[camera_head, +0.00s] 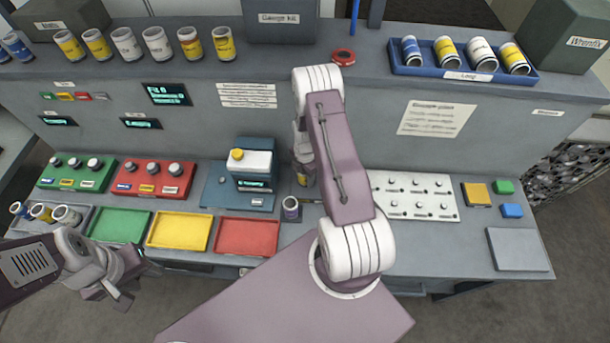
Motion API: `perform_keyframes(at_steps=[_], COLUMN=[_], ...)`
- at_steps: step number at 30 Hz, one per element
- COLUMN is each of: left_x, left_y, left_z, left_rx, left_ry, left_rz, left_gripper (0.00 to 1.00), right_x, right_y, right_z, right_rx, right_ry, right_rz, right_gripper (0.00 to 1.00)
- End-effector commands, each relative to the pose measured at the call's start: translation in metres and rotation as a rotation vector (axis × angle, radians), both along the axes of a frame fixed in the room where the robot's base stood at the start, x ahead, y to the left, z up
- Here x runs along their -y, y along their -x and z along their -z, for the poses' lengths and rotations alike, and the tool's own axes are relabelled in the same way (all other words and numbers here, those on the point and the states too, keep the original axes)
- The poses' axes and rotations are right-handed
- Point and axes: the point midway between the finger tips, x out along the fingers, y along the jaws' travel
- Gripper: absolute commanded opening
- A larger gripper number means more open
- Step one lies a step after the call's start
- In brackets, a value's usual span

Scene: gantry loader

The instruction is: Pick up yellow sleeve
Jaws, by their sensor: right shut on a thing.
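My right gripper (303,171) is in the middle of the bench, partly hidden by my own forearm. It is shut on a small yellow sleeve (303,181), of which only a little shows, just right of the grey and blue machine. Whether the sleeve touches the bench cannot be told. My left gripper (134,283) is at the lower left, in front of the bench edge, with its fingers apart and empty. Other yellow-banded sleeves (69,45) stand on the upper shelf at left, and some lie in the blue tray (464,75) at right.
A white and dark sleeve (291,208) stands beside the machine (240,181). Green (120,226), yellow (179,231) and red (247,237) trays line the front. A grey tray (82,213) holds sleeves at left. A white pegged plate (414,196) lies at right.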

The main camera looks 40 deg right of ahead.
Motion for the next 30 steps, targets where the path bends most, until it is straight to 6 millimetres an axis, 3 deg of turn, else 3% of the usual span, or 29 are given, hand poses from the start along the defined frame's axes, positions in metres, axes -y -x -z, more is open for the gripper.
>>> perform_keyframes(at_steps=[8, 13, 21, 30], left_x=[0.000, 0.000, 0.000, 0.000], left_y=[0.000, 0.000, 0.000, 0.000], left_z=[0.006, 0.020, 0.036, 0.045], left_rx=[0.000, 0.000, 0.000, 0.000], left_ry=[0.000, 0.000, 0.000, 0.000], left_rz=[0.000, 0.000, 0.000, 0.000], left_gripper=[0.36, 0.36, 0.36, 0.36], right_x=[0.001, 0.001, 0.030, 0.050], right_y=[-0.002, -0.002, 0.054, 0.094], right_z=[-0.010, -0.039, -0.075, -0.103], right_rx=[0.004, 0.007, 0.003, 0.002], right_ry=[0.002, 0.004, 0.002, 0.002], right_rz=[0.000, 0.000, 0.005, 0.002], right_gripper=[0.00, 0.00, 0.00, 0.00])
